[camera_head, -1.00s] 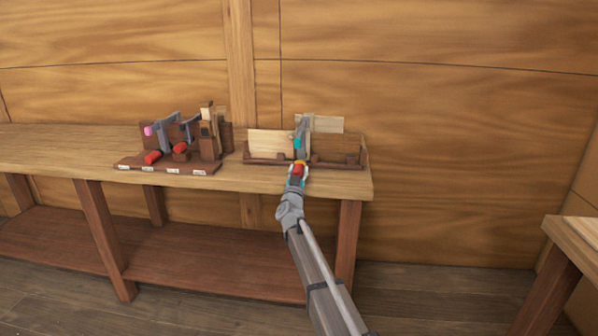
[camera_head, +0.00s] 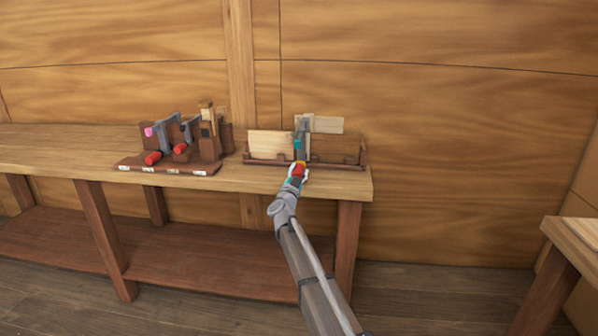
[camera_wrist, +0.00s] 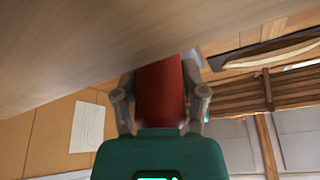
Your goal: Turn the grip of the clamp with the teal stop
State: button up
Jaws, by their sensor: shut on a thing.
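The clamp with the teal stop (camera_head: 298,144) stands upright in the dark wooden fixture (camera_head: 338,164) at the right part of the bench. Its grip is red and shows large in the wrist view (camera_wrist: 160,90). My gripper (camera_head: 297,172) is shut on the red grip, with one finger on each side of it in the wrist view (camera_wrist: 160,100). In the head view my gripper hides part of the grip. The clamp's screw and far end are hidden in the wrist view.
A dark rack (camera_head: 165,166) to the left holds other clamps with red grips, one with a pink stop (camera_head: 149,132). Pale boards (camera_head: 271,144) stand in the fixture. The bench top (camera_head: 85,168) is clear at the left. Another table (camera_head: 580,238) stands at the right.

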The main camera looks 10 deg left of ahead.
jog(key=shift+m, duration=0.6)
jog(key=o, duration=1.1)
jog(key=shift+n, duration=0.4)
